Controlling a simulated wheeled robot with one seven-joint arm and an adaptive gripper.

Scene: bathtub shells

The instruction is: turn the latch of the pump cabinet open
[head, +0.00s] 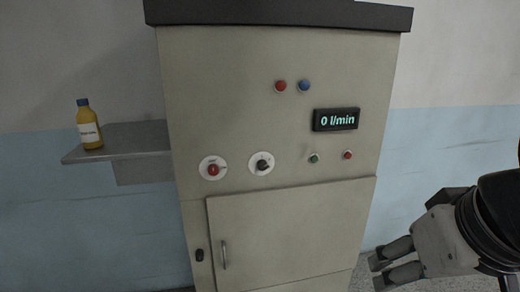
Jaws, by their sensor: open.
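The pump cabinet (290,150) is a tall beige box with a dark top, in the middle of the head view. Its door (300,235) fills the lower front and looks closed. A small black part (199,256), which looks like the latch, sits on the frame just left of the door. It looks upright, but it is too small to tell its exact setting. A slim metal handle (224,255) stands upright on the door's left side. My gripper (378,273) is open and empty at the lower right, right of the cabinet and well apart from the latch.
Above the door are a red knob (213,169), a black knob (262,163), several small round buttons or lamps and a display (336,119) reading 0 l/min. A grey shelf (130,142) with a yellow bottle (88,125) juts out at left.

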